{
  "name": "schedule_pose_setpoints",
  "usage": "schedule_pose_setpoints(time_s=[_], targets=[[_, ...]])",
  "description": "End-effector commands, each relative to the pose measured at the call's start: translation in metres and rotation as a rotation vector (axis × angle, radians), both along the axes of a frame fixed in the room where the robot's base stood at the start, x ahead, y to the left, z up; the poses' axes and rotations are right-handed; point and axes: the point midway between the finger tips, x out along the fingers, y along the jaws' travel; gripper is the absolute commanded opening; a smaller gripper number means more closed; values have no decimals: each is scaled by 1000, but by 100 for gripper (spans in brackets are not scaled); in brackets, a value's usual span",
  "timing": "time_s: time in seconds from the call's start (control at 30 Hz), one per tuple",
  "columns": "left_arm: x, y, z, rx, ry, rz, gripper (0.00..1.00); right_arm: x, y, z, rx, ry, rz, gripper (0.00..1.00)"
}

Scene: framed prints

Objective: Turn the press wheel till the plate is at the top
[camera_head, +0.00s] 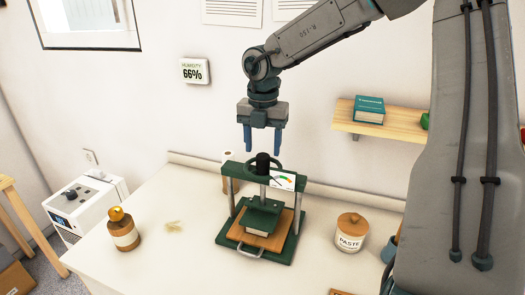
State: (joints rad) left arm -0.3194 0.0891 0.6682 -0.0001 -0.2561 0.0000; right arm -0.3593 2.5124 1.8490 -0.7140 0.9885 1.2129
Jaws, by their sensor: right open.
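The green press (228,236) stands upright on the white table, with a green crossbeam on metal posts. Its wheel (274,165) is a dark green ring around a black hub on top of the beam. The green plate (263,213) is low, close above or on a wooden board (285,238); I cannot tell whether they touch. My right gripper (263,153) points down with its blue fingers apart. It is empty and appears above and behind the wheel, not visibly gripping it. My left gripper is not in view.
A paste jar (350,233) stands right of the press, and a brown bottle (123,230) stands to the left. A wall shelf (399,120) holds a teal book (369,109).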

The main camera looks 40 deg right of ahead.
Motion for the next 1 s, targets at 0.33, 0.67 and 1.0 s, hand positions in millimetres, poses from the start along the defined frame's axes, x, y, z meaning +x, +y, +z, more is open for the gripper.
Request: schedule_pose_setpoints(time_s=[0.33,0.67,1.0], targets=[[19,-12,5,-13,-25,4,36,0,0,-26,0,0,0,54],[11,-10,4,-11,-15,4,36,0,0,-26,0,-1,0,30],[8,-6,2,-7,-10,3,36,0,0,-26,0,-2,12,9]])
